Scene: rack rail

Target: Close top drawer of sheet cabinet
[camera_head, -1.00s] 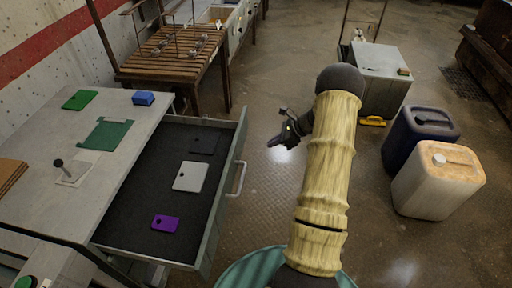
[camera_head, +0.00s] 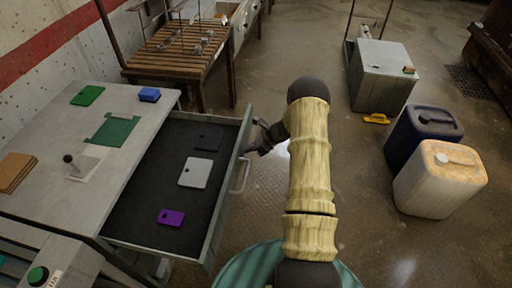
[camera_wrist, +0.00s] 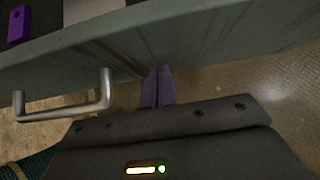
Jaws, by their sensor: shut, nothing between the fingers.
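The sheet cabinet's top drawer (camera_head: 143,205) is pulled out to the right of the grey cabinet top (camera_head: 50,190). Its front panel (camera_head: 226,190) carries a metal bar handle (camera_head: 241,177). The handle shows at the left of the wrist view (camera_wrist: 62,108). My gripper (camera_head: 258,137) is just outside the drawer front, near its far end. In the wrist view the closed fingertips (camera_wrist: 158,72) point at the front panel, to the right of the handle. They are at or very close to the panel; contact cannot be told. The fingers hold nothing.
The drawer holds a purple plate (camera_head: 171,217), a light grey plate (camera_head: 195,172) and a dark plate (camera_head: 208,138). A slatted wooden bench (camera_head: 180,55) stands behind. A white canister (camera_head: 440,180) and a dark blue one (camera_head: 420,135) stand on the floor at right.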

